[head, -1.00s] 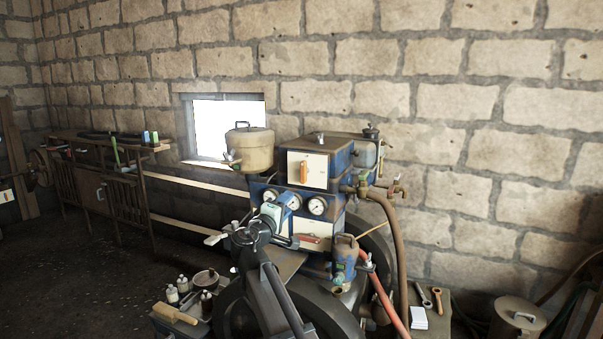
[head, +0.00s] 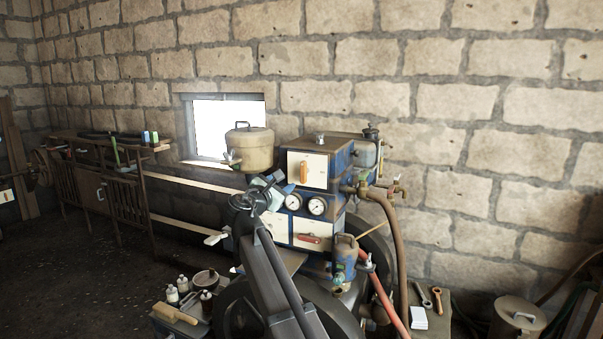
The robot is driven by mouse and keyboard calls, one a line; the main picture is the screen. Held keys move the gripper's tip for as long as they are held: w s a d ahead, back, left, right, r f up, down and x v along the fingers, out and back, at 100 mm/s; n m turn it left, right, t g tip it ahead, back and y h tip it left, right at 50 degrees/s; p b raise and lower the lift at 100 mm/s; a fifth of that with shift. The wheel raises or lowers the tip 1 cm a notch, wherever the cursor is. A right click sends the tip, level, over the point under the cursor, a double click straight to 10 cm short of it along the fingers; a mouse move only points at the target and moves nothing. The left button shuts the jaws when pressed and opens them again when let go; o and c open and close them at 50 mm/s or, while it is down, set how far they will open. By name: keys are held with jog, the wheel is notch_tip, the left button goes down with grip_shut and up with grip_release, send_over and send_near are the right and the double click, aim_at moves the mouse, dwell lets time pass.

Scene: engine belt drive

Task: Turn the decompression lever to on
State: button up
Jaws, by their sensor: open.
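The engine (head: 335,165) is a blue block with white plates on its front. An orange lever (head: 303,172) points up and down on the upper white plate. A red lever (head: 308,238) lies nearly level on the lower white plate. Labels are too small to read, so I cannot tell which is the decompression lever. My gripper (head: 286,189) is open, at the left of the front face, left of and slightly below the orange lever. It appears apart from both levers, though its fingertips are small and hard to make out.
Two round gauges (head: 317,206) sit between the plates. A tan tank (head: 250,148) stands behind my gripper. Hoses (head: 393,240) run down the engine's right side. A tray with bottles and a brush (head: 175,313) is at lower left. Wrenches (head: 437,297) lie at right.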

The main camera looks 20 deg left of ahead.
aim_at(302, 171)
jog(key=w+n, duration=0.2)
jog(key=w, duration=0.2)
jog(key=w+n, duration=0.1)
jog(key=w, duration=0.4)
jog(key=w+n, duration=0.2)
jog(key=w, duration=0.2)
jog(key=shift+w+n, duration=0.3)
jog(key=shift+w, duration=0.1)
jog(key=shift+c, duration=0.4)
grip_shut()
